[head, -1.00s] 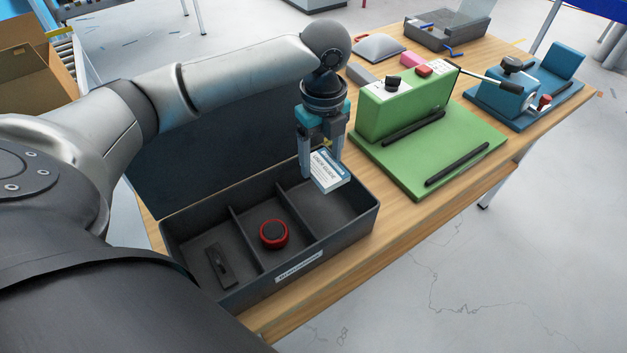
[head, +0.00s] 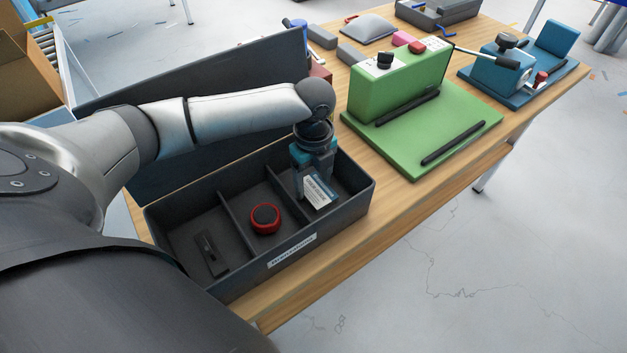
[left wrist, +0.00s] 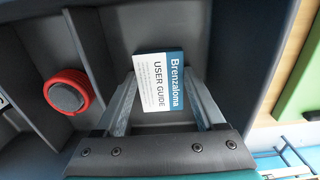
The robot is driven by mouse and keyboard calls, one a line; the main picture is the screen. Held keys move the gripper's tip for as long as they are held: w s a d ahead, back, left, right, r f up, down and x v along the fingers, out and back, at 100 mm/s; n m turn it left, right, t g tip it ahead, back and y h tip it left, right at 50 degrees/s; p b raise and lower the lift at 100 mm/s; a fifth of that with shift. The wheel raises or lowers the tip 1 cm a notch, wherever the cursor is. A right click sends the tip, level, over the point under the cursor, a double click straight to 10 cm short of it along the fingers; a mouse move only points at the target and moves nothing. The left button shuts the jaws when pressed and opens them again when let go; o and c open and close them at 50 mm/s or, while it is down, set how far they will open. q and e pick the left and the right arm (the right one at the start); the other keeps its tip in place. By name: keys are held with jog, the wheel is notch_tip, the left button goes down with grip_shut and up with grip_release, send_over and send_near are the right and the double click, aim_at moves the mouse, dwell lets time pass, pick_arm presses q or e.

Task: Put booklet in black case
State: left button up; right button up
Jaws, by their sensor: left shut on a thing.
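The black case (head: 335,226) stands open on the table, with three compartments. My left gripper (head: 313,188) reaches down into its right compartment and is shut on the booklet (head: 319,193). The booklet is small, white and blue. In the left wrist view the booklet (left wrist: 160,82) reads "Brenzaloma USER GUIDE" and sits between the fingertips (left wrist: 163,105), inside the compartment walls. Whether it touches the compartment floor I cannot tell. My right gripper is not in view.
A red and black round thing (head: 265,218) lies in the middle compartment, and a flat black piece (head: 211,253) in the left one. The raised lid (head: 240,75) stands behind. A green fixture (head: 420,125) and a blue fixture (head: 520,75) stand right of the case.

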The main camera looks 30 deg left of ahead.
aim_at(314, 186)
pick_arm(q)
jog(key=o, duration=1.5)
notch_tip(314, 186, up, 12)
jog(key=p, duration=0.3)
jog(key=shift+r, duration=0.1)
